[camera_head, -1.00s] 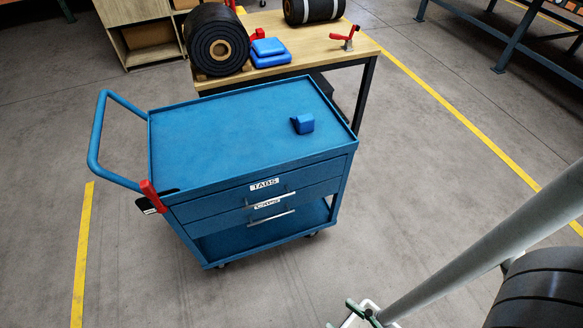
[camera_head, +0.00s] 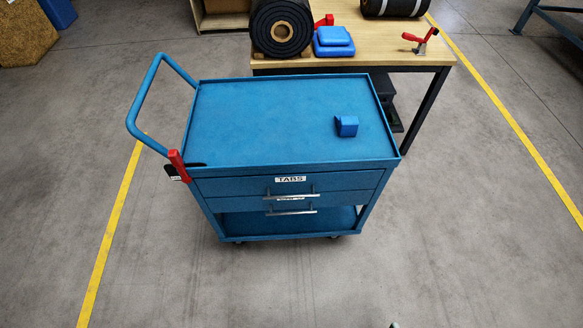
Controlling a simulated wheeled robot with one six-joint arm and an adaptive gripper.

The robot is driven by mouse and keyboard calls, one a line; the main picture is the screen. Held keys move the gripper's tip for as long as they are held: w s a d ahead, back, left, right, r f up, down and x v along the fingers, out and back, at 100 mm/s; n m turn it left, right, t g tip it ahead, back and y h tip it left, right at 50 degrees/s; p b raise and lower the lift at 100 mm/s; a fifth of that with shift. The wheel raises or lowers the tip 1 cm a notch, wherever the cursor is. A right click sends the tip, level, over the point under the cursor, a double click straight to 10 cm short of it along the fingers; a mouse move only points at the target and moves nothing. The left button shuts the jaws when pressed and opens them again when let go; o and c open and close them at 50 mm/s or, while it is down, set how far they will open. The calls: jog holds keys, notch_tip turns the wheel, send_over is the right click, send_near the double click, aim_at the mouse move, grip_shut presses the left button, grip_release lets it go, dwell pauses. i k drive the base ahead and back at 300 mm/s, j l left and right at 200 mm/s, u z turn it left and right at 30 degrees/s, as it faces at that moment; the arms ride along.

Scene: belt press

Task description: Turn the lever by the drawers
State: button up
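A blue cart (camera_head: 250,168) stands in the middle of the head view, with two shut drawers on its front. The upper drawer (camera_head: 235,188) is labelled TABS. The lower drawer (camera_head: 237,204) has a label mostly covered by a handle. A red lever (camera_head: 178,165) sits at the cart's left front corner, beside the drawers, pointing up with a slight tilt. A small black plate with a white label (camera_head: 174,176) is at its foot. My gripper is not clearly seen; only a tiny pale tip shows at the bottom edge.
A blue push handle (camera_head: 146,100) juts out left. Behind stands a wooden table (camera_head: 385,52) with a black roll (camera_head: 281,28), blue cases (camera_head: 334,42) and a red clamp (camera_head: 422,40). The floor in front is clear.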

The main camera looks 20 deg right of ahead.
aim_at(174, 155)
jog(key=i+j, duration=0.1)
jog(key=j, duration=0.25)
jog(key=i+j+u, duration=0.1)
jog(key=j, duration=0.2)
jog(key=i+j, duration=0.15)
jog(key=j, duration=0.15)
jog(key=i+j+u, duration=0.1)
jog(key=j, duration=0.25)
